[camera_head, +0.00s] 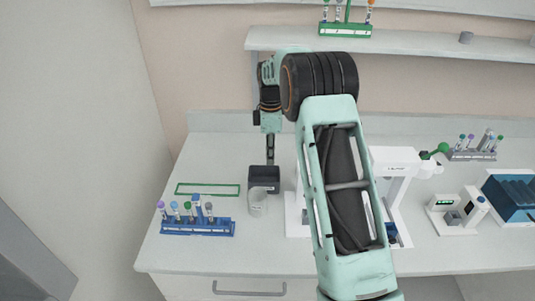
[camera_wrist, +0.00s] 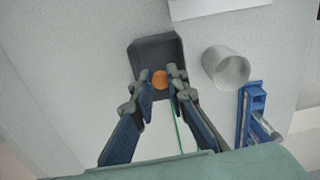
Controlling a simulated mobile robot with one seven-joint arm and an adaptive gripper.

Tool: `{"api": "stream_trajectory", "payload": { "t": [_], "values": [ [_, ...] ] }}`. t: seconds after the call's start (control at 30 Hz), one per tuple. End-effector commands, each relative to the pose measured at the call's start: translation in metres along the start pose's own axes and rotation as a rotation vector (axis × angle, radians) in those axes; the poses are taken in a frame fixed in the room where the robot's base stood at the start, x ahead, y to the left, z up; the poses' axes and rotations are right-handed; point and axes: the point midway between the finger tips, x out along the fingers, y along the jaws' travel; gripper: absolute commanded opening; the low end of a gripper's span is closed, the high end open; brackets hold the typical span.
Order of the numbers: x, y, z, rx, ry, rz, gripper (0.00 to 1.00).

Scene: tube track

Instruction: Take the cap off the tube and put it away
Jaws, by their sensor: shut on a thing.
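My gripper (camera_head: 270,160) points down over a dark grey open box (camera_head: 264,183) on the counter. In the wrist view its fingers (camera_wrist: 161,84) are shut on a small round orange cap (camera_wrist: 160,76). The cap is over the inside of the box (camera_wrist: 144,48); I cannot tell its exact height. No tube shows below the cap between the fingers. A blue rack (camera_head: 198,229) with several capped tubes stands at the front left; its end also shows in the wrist view (camera_wrist: 243,120). Which tube the cap belongs to cannot be told.
A pale cup (camera_head: 258,204) stands right in front of the box. A green outline (camera_head: 208,189) lies on the counter to the left. A white device (camera_head: 395,178), partly hidden by my arm, stands to the right. Farther right are a grey tube rack (camera_head: 473,155) and blue bins (camera_head: 512,197).

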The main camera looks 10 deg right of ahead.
Motion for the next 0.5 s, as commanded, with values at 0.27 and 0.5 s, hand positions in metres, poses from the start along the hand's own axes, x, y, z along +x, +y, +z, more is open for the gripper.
{"api": "stream_trajectory", "payload": {
  "t": [0.27, 0.5],
  "values": [
    [0.038, -0.001, -0.001, -0.001, 0.000, -0.002, 0.07],
    [0.049, 0.000, -0.001, 0.000, 0.001, 0.000, 0.07]
  ]
}}
